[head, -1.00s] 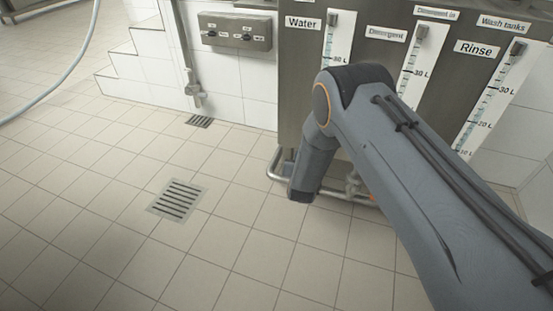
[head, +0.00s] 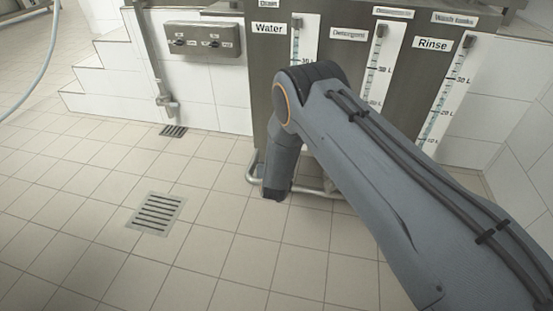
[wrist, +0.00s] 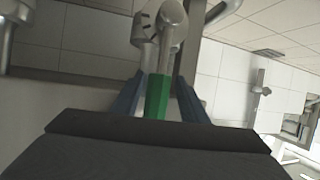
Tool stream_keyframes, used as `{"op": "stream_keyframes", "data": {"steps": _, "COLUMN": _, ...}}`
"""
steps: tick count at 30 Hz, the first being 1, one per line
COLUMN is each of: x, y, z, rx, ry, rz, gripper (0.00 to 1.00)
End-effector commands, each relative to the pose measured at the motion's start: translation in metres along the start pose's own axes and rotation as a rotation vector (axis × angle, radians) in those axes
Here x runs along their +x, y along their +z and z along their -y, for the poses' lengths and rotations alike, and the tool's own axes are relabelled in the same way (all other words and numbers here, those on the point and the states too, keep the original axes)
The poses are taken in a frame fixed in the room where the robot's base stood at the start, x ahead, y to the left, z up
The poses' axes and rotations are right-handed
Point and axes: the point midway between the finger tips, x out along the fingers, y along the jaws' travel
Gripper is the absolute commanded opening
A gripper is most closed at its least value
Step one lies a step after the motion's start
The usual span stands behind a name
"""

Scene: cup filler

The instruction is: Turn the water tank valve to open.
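The water tank valve shows in the wrist view as a grey metal body (wrist: 158,22) with a lever ending in a green handle (wrist: 158,96). My gripper (wrist: 160,82) has its two blue fingers on either side of the green handle, with narrow gaps showing, so it looks open around it. Whether a finger touches the handle is hard to tell. In the head view, the tank front (head: 259,80) carries the label "Water" (head: 268,28) and a level gauge (head: 303,40). My arm hides my gripper and most of the valve area there.
A metal pipe (head: 254,172) runs low along the tank's foot. Another drain (head: 156,213) lies in open tiled floor at left. White steps (head: 100,75) stand at back left.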

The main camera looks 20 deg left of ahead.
Motion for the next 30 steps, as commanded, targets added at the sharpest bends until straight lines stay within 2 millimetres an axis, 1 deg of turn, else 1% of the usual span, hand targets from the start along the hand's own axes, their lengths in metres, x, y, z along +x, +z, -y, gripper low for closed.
{"op": "stream_keyframes", "data": {"steps": 8, "x": -0.003, "y": 0.0, "z": -0.002, "rx": 0.002, "ry": 0.003, "rz": 0.001, "gripper": 0.39}}
{"op": "stream_keyframes", "data": {"steps": 11, "x": -0.013, "y": -0.002, "z": 0.0, "rx": 0.001, "ry": 0.001, "rz": 0.0, "gripper": 0.39}}
{"op": "stream_keyframes", "data": {"steps": 18, "x": -0.052, "y": -0.002, "z": 0.0, "rx": 0.0, "ry": 0.001, "rz": 0.001, "gripper": 0.39}}
{"op": "stream_keyframes", "data": {"steps": 21, "x": -0.066, "y": -0.001, "z": 0.0, "rx": 0.0, "ry": 0.001, "rz": 0.001, "gripper": 0.39}}
{"op": "stream_keyframes", "data": {"steps": 25, "x": -0.075, "y": -0.001, "z": -0.001, "rx": 0.001, "ry": 0.001, "rz": 0.001, "gripper": 0.39}}
{"op": "stream_keyframes", "data": {"steps": 30, "x": -0.078, "y": 0.0, "z": -0.001, "rx": 0.001, "ry": 0.002, "rz": 0.001, "gripper": 0.39}}
